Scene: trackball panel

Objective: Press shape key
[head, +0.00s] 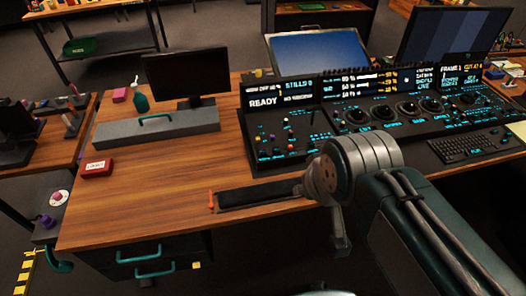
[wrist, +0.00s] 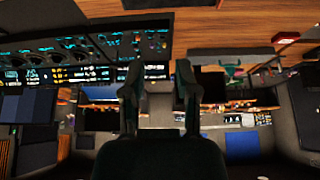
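The trackball panel (head: 300,140) stands on the wooden desk, with coloured knobs at its left, several trackballs to the right and lit screens along its back. Its lit labels are too small for me to tell which key is the shape key. My arm reaches in from the lower right in the head view, in front of the panel; the fingertips are not clear there. In the wrist view, which looks upside down, my gripper (wrist: 158,75) has two dark fingers apart with nothing between them. The panel (wrist: 95,45) shows beyond them at the upper left.
A dark pad (head: 260,194) lies at the desk's front edge. A grey box with a teal handle (head: 156,128), a monitor (head: 187,75) and a red box (head: 97,168) are at left. A keyboard (head: 470,146) is at right. Bare wood lies left of the panel.

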